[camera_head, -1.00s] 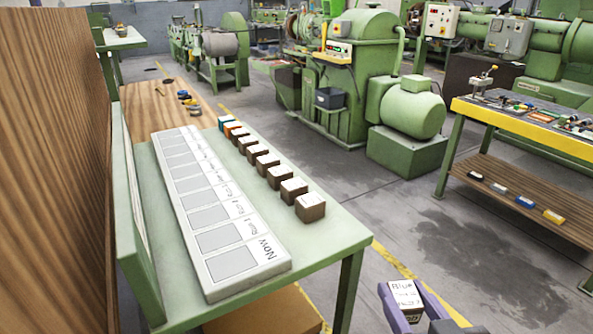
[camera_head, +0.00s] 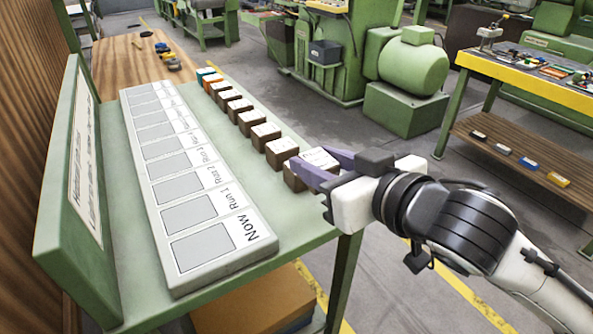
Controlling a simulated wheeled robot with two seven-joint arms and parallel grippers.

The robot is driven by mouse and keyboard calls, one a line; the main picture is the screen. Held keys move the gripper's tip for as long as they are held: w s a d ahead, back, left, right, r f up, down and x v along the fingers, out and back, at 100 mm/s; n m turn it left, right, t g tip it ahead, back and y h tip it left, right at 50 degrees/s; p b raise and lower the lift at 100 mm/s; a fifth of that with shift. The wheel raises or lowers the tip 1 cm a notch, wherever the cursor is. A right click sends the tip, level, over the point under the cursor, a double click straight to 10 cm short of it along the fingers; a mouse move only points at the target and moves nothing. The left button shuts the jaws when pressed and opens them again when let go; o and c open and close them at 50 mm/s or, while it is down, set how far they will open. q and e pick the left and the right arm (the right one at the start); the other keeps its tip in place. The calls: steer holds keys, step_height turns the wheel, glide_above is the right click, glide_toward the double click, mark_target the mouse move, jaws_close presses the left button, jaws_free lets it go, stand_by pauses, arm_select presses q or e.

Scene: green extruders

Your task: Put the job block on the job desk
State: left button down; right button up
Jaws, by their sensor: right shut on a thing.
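My right gripper (camera_head: 327,170) reaches in from the right, its purple fingers shut on the job block (camera_head: 295,180), a brown block with a white labelled top. The label is too small to read now. The block is at the right edge of the green job desk (camera_head: 295,236), at the near end of a row of similar blocks (camera_head: 264,135). I cannot tell whether it touches the desk top. The gripper and fingers hide part of the block. My left gripper is not in view.
A pale board (camera_head: 201,250) with grey squares marked "Now" and "Run 1" lies along the desk. A green upright sign (camera_head: 68,150) borders its left side. Bare desk lies between board and blocks. A yellow-edged bench (camera_head: 540,82) stands right, with green machines behind.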

mark_target(317, 209)
step_height(317, 209, down, 3)
steer(key=shift+r, duration=0.1)
steer(key=shift+f+b, duration=0.5)
steer(key=shift+f, duration=1.05)
steer(key=shift+f, duration=0.15)
steer(key=o, duration=1.1)
